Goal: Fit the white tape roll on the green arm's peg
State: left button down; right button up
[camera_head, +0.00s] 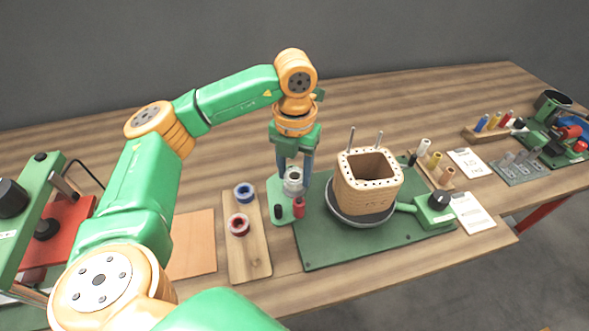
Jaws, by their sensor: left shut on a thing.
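My left gripper (294,173) points down in the middle of the view, with its fingers shut on the white tape roll (293,182). The roll is over a small green stand (279,208) with a black part and a red part near its front. The green arm's peg is hidden by the roll and fingers, so I cannot tell whether the roll is around it or above it. My right gripper is not in view.
A wooden board (247,262) with a blue roll (244,193) and a dark red roll (239,224) lies left of the stand. A wooden coil block (367,185) on a green mat (330,252) stands close on the right. Small racks and cards lie farther right.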

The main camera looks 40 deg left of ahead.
pick_arm(q)
jog(key=shift+f, duration=0.15)
jog(key=shift+f+b, duration=0.45)
jog(key=shift+f, duration=0.05)
grip_release()
dwell(0.5)
jog(key=shift+r, duration=0.1)
notch_tip(320, 180, up, 5)
jog(key=p, duration=0.4)
dwell(0.4)
